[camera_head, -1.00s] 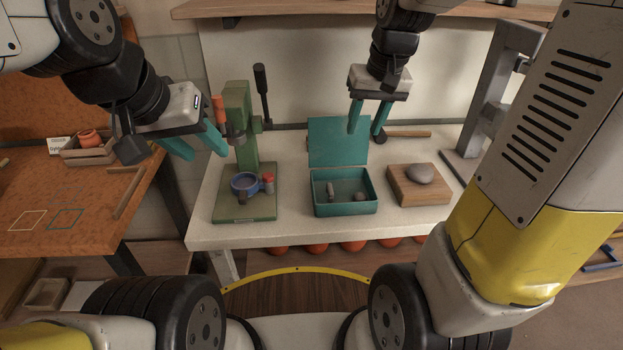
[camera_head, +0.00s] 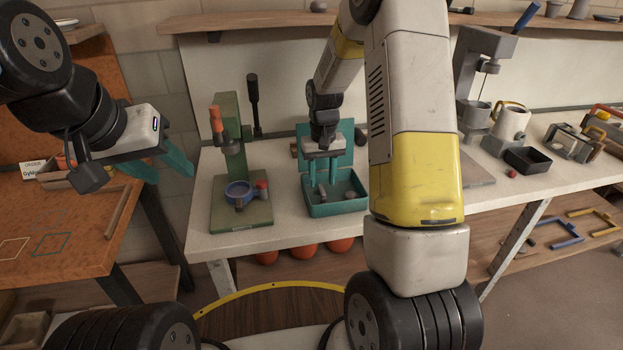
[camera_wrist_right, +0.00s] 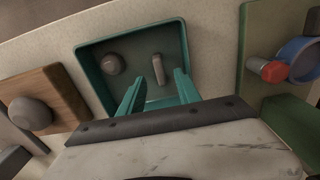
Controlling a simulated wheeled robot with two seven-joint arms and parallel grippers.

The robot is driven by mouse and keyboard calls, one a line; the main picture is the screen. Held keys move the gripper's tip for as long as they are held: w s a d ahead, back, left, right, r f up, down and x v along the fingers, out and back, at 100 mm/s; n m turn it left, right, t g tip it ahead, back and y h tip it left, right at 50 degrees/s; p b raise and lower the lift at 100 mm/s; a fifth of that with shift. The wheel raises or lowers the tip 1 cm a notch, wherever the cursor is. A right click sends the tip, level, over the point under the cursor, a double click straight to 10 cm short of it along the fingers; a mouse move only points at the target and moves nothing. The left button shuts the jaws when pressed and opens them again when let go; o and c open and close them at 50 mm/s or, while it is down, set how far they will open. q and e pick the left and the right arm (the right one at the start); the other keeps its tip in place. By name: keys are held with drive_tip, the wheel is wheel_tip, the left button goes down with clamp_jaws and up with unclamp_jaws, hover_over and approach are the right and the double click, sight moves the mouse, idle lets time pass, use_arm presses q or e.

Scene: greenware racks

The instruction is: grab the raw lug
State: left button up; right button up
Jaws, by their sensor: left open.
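A teal open box (camera_head: 340,207) stands on the white bench with its lid raised behind it. Inside lie a small elongated grey piece (camera_wrist_right: 158,69), which looks like the raw lug, and a rounded grey-brown lump (camera_wrist_right: 113,64). My right gripper (camera_wrist_right: 160,88) is open, pointing down over the box. In the right wrist view the elongated piece lies just beyond and roughly between its teal fingertips, not gripped. In the head view my right gripper (camera_head: 321,176) partly covers the box contents. My left gripper (camera_head: 170,170) is open and empty at the left, away from the box.
A green press (camera_head: 232,170) with a blue ring (camera_head: 240,190) and red knob stands left of the box. A wooden block (camera_wrist_right: 58,92) with a grey stone (camera_wrist_right: 30,114) is on the box's other side, hidden by my arm in the head view. An orange table is far left.

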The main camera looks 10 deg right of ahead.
sight(322, 194)
drive_tip(key=shift+f, duration=1.4)
clamp_jaws()
